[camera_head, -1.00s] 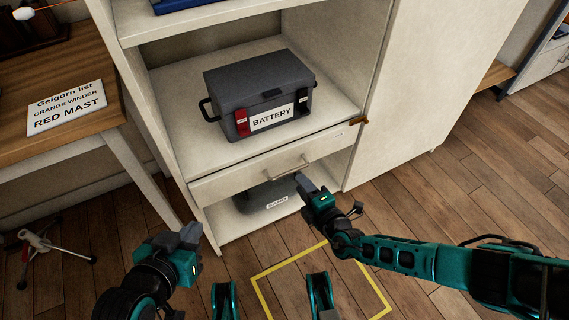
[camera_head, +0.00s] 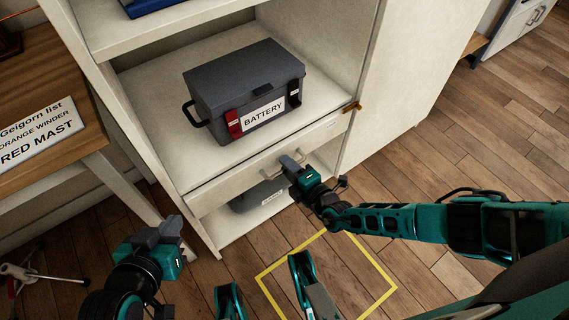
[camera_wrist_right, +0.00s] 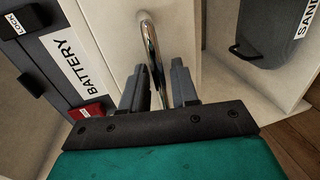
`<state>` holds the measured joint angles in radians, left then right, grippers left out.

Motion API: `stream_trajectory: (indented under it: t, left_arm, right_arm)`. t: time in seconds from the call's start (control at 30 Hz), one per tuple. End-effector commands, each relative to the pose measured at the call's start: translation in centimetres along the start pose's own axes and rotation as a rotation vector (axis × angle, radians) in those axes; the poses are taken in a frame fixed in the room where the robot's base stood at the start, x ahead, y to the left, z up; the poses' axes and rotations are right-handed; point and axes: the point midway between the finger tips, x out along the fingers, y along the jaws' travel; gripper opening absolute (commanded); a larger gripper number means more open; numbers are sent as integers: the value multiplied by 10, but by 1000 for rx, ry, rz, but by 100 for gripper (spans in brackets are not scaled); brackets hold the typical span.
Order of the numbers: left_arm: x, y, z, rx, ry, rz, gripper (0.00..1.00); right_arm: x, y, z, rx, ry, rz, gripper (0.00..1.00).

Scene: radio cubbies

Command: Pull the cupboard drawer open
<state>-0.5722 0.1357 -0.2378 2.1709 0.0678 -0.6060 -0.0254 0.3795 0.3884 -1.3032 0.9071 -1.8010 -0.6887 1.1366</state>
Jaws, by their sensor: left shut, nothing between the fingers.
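The cupboard drawer (camera_head: 222,192) is a pale front below the battery shelf and looks closed. Its metal bar handle (camera_head: 271,176) is partly hidden by my right gripper (camera_head: 290,163) in the head view. In the right wrist view the shiny handle (camera_wrist_right: 150,45) runs down between the two fingers of my right gripper (camera_wrist_right: 160,82). Those fingers stand apart on either side of the bar, with a gap showing. My left gripper (camera_head: 172,228) is shut and empty, low at the left, away from the cupboard.
A grey battery case (camera_head: 245,90) sits on the shelf above the drawer. A grey sand box (camera_head: 255,197) stands in the space below. A wooden desk (camera_head: 60,95) with a sign is at the left. Yellow lines (camera_head: 375,300) mark the floor in front.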

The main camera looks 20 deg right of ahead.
Motion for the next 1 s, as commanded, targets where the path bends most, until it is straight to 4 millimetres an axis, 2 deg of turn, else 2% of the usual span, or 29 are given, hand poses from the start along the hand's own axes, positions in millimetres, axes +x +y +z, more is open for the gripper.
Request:
stream_trajectory:
  t: [0.27,0.6,1.0]
  left_arm:
    - [0,0,0,0,-1,1,0]
    - [0,0,-1,1,2,1,0]
    - [1,0,-4,3,9,0,0]
  right_arm:
    - [0,0,1,-1,0,0,29]
    - [0,0,0,-1,0,0,0]
    - [0,0,0,-1,0,0,0]
